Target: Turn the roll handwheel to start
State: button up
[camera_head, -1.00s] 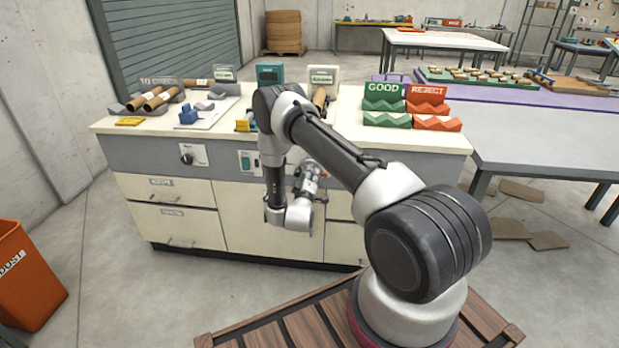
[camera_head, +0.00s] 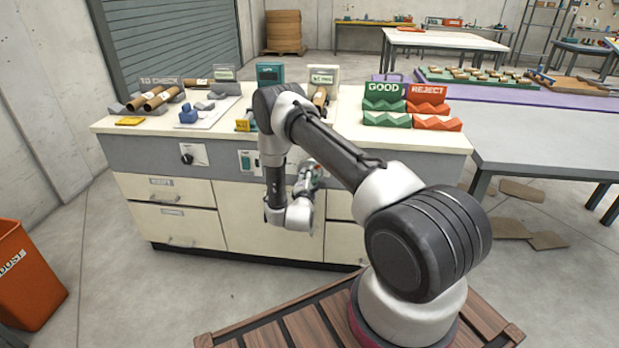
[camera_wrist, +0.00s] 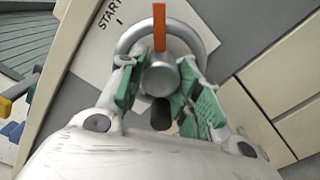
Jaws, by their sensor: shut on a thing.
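The roll handwheel (camera_wrist: 161,76) is a grey ring with a round metal hub in the wrist view. An orange bar (camera_wrist: 159,28) points up over its hub, and a dark knob (camera_wrist: 160,113) shows below. Behind it is a white plate (camera_wrist: 96,48) marked START 1. My gripper (camera_wrist: 163,84) is shut on the handwheel, with green-padded fingers on both sides of the hub. In the head view my gripper (camera_head: 314,172) is at the bench front; the handwheel there is hidden by my arm.
The bench (camera_head: 145,215) has drawers, a black rotary knob (camera_head: 187,158) and a green switch (camera_head: 245,161) on its front. GOOD (camera_head: 383,95) and REJECT (camera_head: 430,100) racks stand on its right end. An orange dust bin (camera_head: 25,280) stands at left. Floor between is clear.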

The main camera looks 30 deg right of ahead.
jog(key=shift+s+f+n, duration=0.1)
jog(key=shift+n, duration=2.15)
jog(key=shift+s+f+n, duration=0.1)
jog(key=shift+n, duration=2.15)
jog(key=o, duration=1)
jog(key=shift+w+r, duration=0.1)
jog(key=shift+r, duration=0.05)
jog(key=v, duration=1.2)
